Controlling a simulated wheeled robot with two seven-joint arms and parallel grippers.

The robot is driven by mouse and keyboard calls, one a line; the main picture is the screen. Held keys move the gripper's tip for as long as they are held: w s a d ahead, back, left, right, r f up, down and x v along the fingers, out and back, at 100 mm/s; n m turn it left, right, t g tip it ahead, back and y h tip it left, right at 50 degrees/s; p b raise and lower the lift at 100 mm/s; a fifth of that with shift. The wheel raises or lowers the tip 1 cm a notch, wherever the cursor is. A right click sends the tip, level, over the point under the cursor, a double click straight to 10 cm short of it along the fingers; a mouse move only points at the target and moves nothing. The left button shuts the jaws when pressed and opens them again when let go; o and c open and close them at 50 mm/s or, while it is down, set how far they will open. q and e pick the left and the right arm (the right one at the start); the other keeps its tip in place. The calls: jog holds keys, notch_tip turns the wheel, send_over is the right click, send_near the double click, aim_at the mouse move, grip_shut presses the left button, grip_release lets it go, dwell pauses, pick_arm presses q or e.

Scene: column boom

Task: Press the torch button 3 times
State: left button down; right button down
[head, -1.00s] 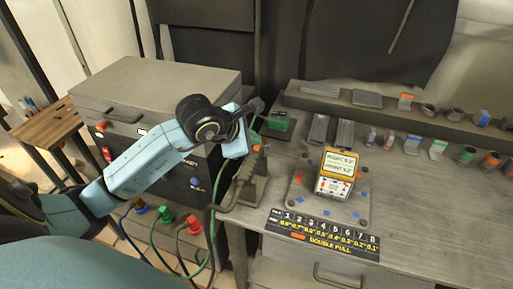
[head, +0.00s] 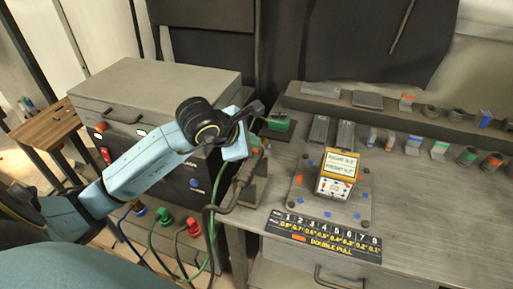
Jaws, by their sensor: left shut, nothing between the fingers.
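My left gripper (head: 257,108) is shut and empty, with its dark fingers at the left end of the workbench (head: 420,205). Just below it, a dark torch-like handle (head: 247,172) with an orange spot near its top stands at the bench's left edge. A thick dark cable (head: 212,212) runs down from it. The orange spot may be the button, but it is too small to be sure. The fingertips appear above it; I cannot tell whether they touch it. My forearm and wrist hide part of the handle. My right gripper is not in view.
A grey power unit (head: 160,90) stands left, with red, green and blue plugs below. A small display box (head: 338,172) sits on a plate on the bench, behind a numbered black strip (head: 322,235). A rear shelf (head: 385,112) holds small parts.

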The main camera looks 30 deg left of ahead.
pick_arm(q)
jog(key=shift+f, duration=0.2)
dwell(0.5)
jog(key=shift+r+p, duration=0.3)
jog(key=shift+r, duration=0.55)
jog(key=shift+r+p, duration=1.55)
jog(key=shift+r, duration=1)
jog(key=shift+f, duration=0.1)
